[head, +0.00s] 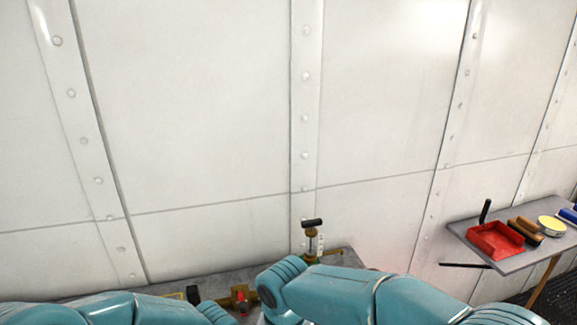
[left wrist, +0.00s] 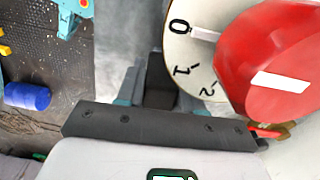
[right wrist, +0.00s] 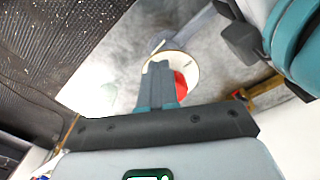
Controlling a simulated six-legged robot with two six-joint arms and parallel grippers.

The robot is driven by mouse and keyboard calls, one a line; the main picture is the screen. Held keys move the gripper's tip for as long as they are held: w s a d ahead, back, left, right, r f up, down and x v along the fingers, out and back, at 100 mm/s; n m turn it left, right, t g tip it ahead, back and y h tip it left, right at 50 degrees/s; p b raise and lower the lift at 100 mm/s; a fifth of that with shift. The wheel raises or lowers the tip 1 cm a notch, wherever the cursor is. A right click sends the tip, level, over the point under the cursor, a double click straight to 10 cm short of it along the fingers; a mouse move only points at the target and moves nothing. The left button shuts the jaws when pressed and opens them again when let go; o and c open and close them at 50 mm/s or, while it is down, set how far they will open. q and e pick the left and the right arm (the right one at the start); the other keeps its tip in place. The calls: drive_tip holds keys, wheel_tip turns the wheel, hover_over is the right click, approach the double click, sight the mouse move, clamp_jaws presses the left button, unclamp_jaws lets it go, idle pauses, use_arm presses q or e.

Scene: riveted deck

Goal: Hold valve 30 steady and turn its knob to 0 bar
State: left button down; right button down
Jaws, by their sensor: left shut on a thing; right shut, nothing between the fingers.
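The valve's brass body with red (head: 241,297) shows at the bottom of the head view. In the left wrist view its pale dial (left wrist: 182,55) reads 0, 1, 2, with a white bar next to the 0. The red knob (left wrist: 275,55) carries a white mark. My left gripper (left wrist: 160,85) is shut on a dark part beside the dial, seemingly the valve's. My right gripper (right wrist: 158,80) is shut and empty, in front of the dial (right wrist: 190,62) and red knob (right wrist: 181,86); I cannot tell if it touches. A valve number is not readable.
A side table (head: 515,262) at right holds a red tray (head: 495,240) and several items. A blue cylinder (left wrist: 27,96) lies at left in the left wrist view. The riveted wall closes the back.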

use_arm(q)
drive_tip(key=shift+s+f, duration=0.2)
use_arm(e)
drive_tip(key=shift+w+a, duration=0.1)
drive_tip(key=shift+a, duration=0.15)
drive_tip(key=shift+w+a, duration=0.2)
drive_tip(key=shift+a, duration=0.4)
drive_tip(key=shift+w, duration=0.1)
idle(0.4)
drive_tip(key=shift+s+a, duration=0.2)
drive_tip(key=shift+s, duration=0.15)
wheel_tip(320, 180, up, 6)
drive_tip(key=shift+s, duration=0.15)
idle(0.3)
use_arm(q)
drive_tip(key=c, duration=0.6)
unclamp_jaws()
drive_tip(key=shift+a, duration=0.1)
drive_tip(key=shift+c, duration=0.2)
drive_tip(key=shift+w, duration=0.2)
